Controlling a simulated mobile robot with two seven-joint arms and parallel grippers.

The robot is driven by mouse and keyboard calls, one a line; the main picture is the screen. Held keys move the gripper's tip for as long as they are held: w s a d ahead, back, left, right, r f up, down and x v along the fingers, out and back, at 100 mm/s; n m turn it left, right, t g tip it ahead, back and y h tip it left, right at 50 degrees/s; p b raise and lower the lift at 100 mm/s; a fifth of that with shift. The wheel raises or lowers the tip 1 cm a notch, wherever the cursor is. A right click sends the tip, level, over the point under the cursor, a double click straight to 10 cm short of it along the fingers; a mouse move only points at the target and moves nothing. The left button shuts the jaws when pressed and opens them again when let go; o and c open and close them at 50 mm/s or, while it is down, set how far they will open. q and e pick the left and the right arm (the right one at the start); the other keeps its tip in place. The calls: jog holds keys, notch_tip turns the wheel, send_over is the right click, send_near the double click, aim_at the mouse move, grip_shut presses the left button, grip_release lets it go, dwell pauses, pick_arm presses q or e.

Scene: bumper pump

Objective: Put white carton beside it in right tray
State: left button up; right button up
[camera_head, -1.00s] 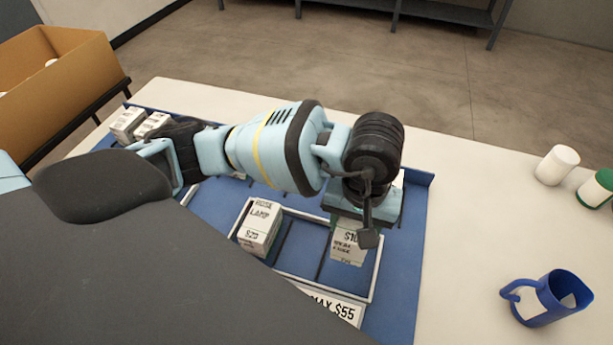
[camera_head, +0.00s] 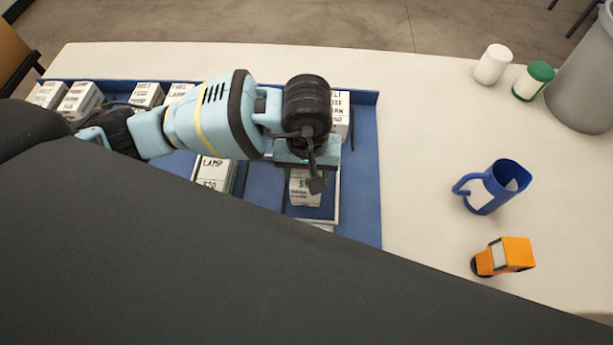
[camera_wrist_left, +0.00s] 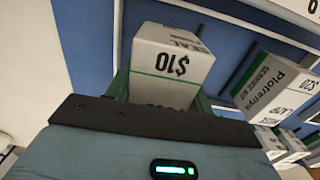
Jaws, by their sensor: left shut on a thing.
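My left gripper (camera_head: 305,160) reaches in from the left and points down at the right part of the blue base. In the left wrist view the carton (camera_wrist_left: 168,62) sits between the green fingers of my left gripper (camera_wrist_left: 165,98). The carton is over or in the white-rimmed tray (camera_head: 321,226); whether it touches the floor I cannot tell. Another white carton, marked LAMP (camera_head: 213,172), stands left of it. My right gripper is not in view.
Several white cartons (camera_head: 80,98) stand along the back of the blue base (camera_head: 365,180). Right of it, the table holds a blue jug (camera_head: 493,188), an orange object (camera_head: 508,254), a white canister (camera_head: 492,64) and a green-lidded one (camera_head: 534,81). My dark body hides the front.

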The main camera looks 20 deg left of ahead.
pick_arm(q)
jog(key=shift+f, duration=1.6)
jog(key=shift+f, duration=0.1)
jog(key=o, duration=1.2)
jog(key=shift+c, duration=0.2)
notch_tip(320, 180, up, 12)
jog(key=shift+r, duration=0.1)
